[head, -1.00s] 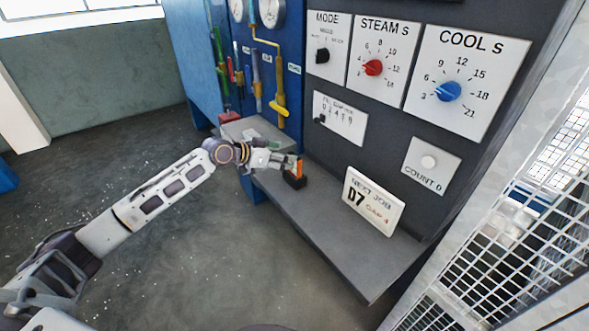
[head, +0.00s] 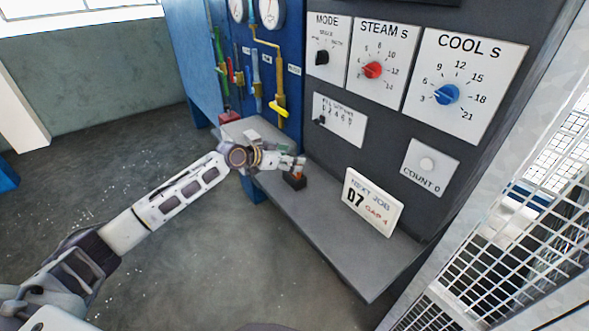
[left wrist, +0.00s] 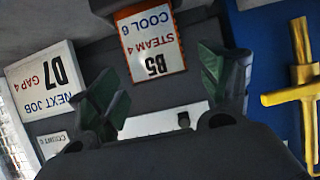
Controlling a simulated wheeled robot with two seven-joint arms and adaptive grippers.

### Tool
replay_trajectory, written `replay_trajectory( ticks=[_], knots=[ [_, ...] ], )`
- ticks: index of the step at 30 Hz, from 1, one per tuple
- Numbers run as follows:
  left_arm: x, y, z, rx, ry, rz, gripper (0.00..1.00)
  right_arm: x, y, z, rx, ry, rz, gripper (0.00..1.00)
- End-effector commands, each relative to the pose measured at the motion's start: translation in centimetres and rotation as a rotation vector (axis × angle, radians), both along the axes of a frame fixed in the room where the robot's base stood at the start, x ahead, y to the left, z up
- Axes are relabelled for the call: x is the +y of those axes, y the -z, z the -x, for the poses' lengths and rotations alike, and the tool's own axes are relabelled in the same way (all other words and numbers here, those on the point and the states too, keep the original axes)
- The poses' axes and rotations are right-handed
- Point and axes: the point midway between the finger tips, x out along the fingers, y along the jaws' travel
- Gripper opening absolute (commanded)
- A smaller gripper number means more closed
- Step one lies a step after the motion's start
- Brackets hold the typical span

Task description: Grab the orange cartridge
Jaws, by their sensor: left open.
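The orange cartridge (left wrist: 128,17) shows in the left wrist view with a white label reading B5, STEAM 4, COOL 6, upside down there. In the head view only a small orange part (head: 298,176) shows, at a dark holder (head: 294,182) on the grey shelf; my gripper hides the rest. My left gripper (head: 298,162) is open at the cartridge's upper part. In the left wrist view its green-padded fingers (left wrist: 160,75) stand wide apart, one on each side of the label, with gaps on both sides. My right gripper is not in view.
The grey shelf (head: 335,232) runs along the dark panel with its dials. A NEXT JOB sign (head: 372,202) reading D7, GAP 4 stands on the shelf to the right. Yellow pipe and valve (head: 278,108) are behind to the left. Wire mesh (head: 480,250) bounds the right.

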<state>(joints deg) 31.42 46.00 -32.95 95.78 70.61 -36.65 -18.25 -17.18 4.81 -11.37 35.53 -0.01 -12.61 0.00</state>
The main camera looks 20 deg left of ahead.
Motion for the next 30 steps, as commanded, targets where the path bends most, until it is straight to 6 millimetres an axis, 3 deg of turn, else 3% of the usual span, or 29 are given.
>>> replay_trajectory(
  ticks=[7,23,30],
  knots=[
    [-1.0,0.7,-1.3,0.001,-0.001,0.001,0.79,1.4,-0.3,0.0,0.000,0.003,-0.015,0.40],
    [-1.1,0.9,-1.4,0.001,0.000,0.000,0.79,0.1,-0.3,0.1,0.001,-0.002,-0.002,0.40],
    [-1.1,0.9,-1.4,0.001,0.000,0.000,0.52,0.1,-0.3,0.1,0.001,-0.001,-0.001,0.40]
  ],
)
